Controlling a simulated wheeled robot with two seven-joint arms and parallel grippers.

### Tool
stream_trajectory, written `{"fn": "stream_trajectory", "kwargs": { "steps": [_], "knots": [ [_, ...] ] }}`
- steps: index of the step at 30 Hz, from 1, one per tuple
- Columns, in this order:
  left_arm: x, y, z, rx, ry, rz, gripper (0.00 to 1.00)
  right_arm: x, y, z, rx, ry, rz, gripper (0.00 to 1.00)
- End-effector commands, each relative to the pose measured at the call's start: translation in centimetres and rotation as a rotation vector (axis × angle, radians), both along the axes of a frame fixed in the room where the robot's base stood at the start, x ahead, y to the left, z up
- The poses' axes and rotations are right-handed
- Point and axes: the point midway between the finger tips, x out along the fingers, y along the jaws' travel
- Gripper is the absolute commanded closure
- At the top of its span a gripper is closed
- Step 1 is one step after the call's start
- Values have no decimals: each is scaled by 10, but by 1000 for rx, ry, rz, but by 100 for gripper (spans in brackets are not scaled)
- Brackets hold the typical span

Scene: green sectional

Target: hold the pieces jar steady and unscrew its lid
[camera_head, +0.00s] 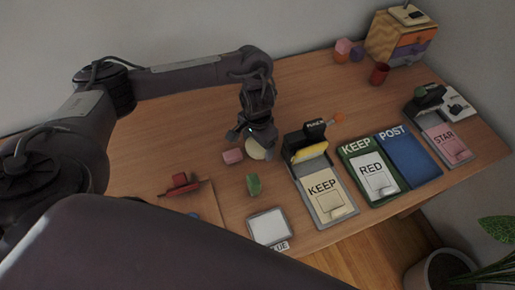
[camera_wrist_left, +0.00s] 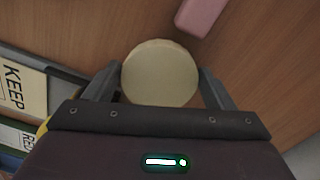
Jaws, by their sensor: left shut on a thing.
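The pieces jar's round cream lid (camera_wrist_left: 160,74) fills the space between the fingers in the left wrist view. In the head view a pale part of the jar (camera_head: 257,151) shows just under my left gripper (camera_head: 258,141). The gripper points down over the jar and is shut on the lid, with one finger (camera_wrist_left: 103,82) on each side. The jar's body is mostly hidden under the lid and the gripper. My right gripper is not in view.
A pink block (camera_head: 233,156) lies close left of the jar, and a green piece (camera_head: 254,185) in front. A red object (camera_head: 181,185) and a white-topped tray (camera_head: 268,227) lie nearer. The wooden table (camera_head: 140,150) is clear behind left.

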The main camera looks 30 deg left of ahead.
Motion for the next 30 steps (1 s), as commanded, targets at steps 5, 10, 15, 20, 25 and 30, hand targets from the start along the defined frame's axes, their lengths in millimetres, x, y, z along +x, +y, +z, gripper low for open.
{"fn": "stream_trajectory", "kwargs": {
  "steps": [5,10,15,20,25,30],
  "knots": [
    [-1,0,-22,0,2,1,50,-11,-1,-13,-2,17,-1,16],
    [0,0,-20,-1,1,0,50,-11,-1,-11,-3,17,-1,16],
    [-1,0,-24,0,2,1,50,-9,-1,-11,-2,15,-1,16],
    [-1,0,-26,0,2,0,10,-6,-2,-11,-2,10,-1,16],
    [-2,-2,-27,-3,6,-2,1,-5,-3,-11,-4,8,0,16],
    [-3,-3,-28,-4,8,-4,1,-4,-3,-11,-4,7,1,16]
  ]
}}
